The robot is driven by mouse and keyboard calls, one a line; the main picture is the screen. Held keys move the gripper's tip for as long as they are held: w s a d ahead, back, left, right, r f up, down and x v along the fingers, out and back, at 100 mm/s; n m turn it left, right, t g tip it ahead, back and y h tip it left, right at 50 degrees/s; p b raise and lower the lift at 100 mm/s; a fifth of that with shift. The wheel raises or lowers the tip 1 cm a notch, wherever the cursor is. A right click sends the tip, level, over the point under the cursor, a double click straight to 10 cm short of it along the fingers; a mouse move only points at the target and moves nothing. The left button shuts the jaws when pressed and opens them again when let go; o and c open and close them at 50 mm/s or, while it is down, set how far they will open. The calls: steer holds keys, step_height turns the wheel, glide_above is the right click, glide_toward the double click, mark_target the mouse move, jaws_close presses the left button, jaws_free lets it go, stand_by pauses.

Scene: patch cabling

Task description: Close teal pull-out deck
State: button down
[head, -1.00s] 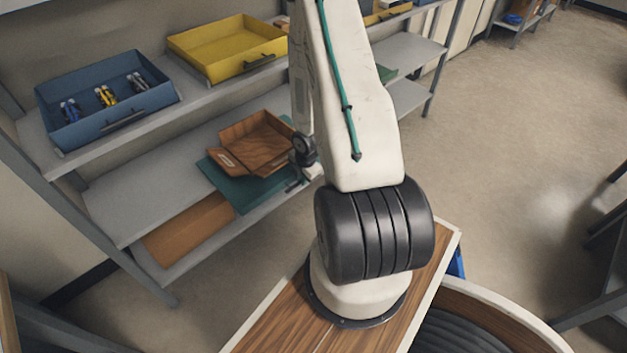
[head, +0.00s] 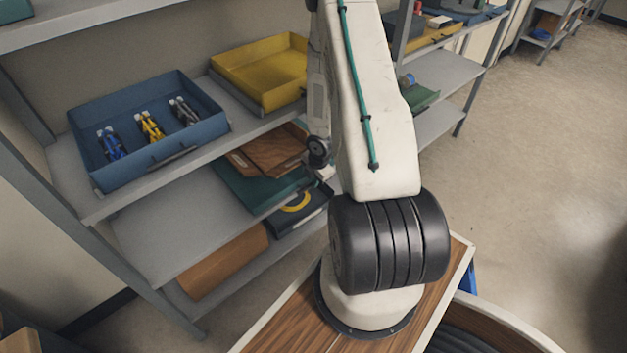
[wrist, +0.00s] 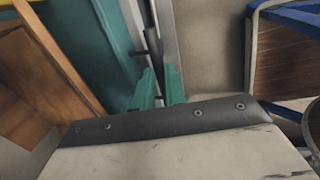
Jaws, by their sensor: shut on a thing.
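The teal pull-out deck (head: 255,190) is on the middle shelf level in the head view, its left part and front edge showing. A brown wooden tray (head: 266,152) sits on it, partly hidden by the shelf above. In the wrist view the deck (wrist: 75,38) is a teal surface at upper left, with the wooden tray (wrist: 35,85) beside it. My gripper (wrist: 160,88) has teal fingers shut at the deck's front, on what looks like its handle bar (wrist: 165,35). In the head view my arm hides the fingers and most of the handle.
A blue tray (head: 205,133) with several cable bundles and a yellow tray (head: 237,75) stand on the shelf above. Below the deck are a black tray (head: 312,205) with a yellow coil and a brown box (head: 225,262). Open floor (head: 525,150) lies right.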

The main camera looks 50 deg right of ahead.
steer(key=c, duration=1.5)
jaws_free()
steer(key=shift+o, duration=0.2)
step_height(320, 180, up, 8)
steer(key=s, duration=0.1)
steer(key=shift+s+a+f, duration=0.15)
steer(key=shift+s, duration=0.05)
